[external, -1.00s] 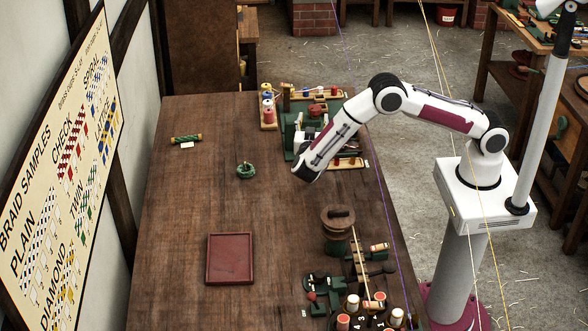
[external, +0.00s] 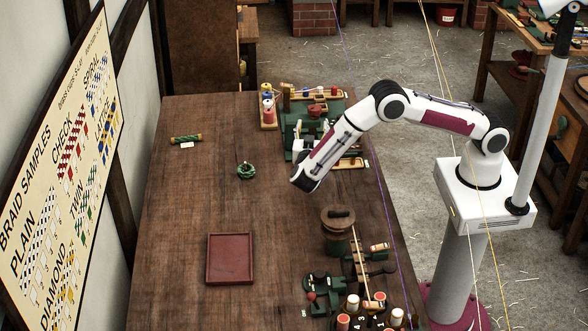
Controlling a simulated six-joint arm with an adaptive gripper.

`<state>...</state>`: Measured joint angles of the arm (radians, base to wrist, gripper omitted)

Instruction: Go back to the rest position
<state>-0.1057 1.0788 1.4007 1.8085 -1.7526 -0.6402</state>
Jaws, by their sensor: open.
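My arm reaches from its white base at the right out over the wooden table (external: 190,220). My gripper (external: 304,184) is the dark end of the arm, above the table's right half, between the green machine at the back and the round wooden block in front. It is open, and nothing shows in it. The fingers are small and dark here, so their detail is hard to see.
A red tray (external: 230,281), a green coil (external: 246,171) and a green-and-gold roll (external: 187,139) lie on the table. A green machine (external: 292,121) stands behind my arm. A wooden block (external: 338,217) and several bobbins (external: 353,303) stand at the front right. The table's left middle is clear.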

